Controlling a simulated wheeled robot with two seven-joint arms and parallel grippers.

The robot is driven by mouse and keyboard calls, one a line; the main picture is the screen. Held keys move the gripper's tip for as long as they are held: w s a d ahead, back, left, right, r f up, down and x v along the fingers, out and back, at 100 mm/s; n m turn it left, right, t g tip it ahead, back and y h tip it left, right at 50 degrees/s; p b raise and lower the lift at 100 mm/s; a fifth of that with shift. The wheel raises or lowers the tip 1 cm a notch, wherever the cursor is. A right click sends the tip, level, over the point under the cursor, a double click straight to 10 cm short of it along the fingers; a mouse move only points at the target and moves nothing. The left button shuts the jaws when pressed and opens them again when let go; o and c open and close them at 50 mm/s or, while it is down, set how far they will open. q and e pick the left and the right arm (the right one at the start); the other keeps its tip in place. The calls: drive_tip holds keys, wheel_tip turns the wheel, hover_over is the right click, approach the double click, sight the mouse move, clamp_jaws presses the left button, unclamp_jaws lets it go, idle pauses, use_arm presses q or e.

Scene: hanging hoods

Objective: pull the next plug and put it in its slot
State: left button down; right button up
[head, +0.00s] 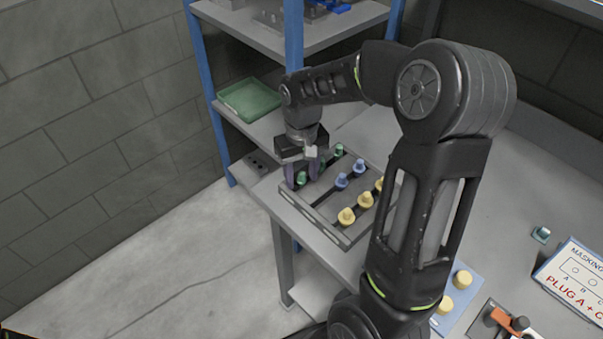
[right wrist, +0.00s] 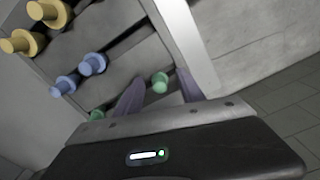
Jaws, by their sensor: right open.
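A grey plug rack (head: 325,228) on the bench holds rows of green, blue and yellow plugs. My right gripper (head: 303,172) is open over the green row, fingers pointing down. A green plug (head: 302,179) shows between its fingers in the head view. In the right wrist view a green plug (right wrist: 160,82) also shows between the two purple-grey fingers, and another green plug (right wrist: 97,115) is partly hidden beside the left finger. Contact cannot be told. Blue plugs (head: 341,181) and yellow plugs (head: 346,216) stand in the neighbouring rows. My left gripper is out of view.
Yellow plugs (head: 462,279) stand on a blue plate at the bench's near part, partly behind my arm. A masking card (head: 580,275) reads "PLUG A + C". An orange-handled clamp (head: 508,320) is beside it. A green tray (head: 250,100) is on the shelf behind.

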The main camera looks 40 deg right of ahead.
sight(302, 173)
wheel_tip(302, 173, up, 8)
drive_tip(key=shift+f+b, duration=0.1)
drive_tip(key=shift+b, duration=0.3)
idle(0.6)
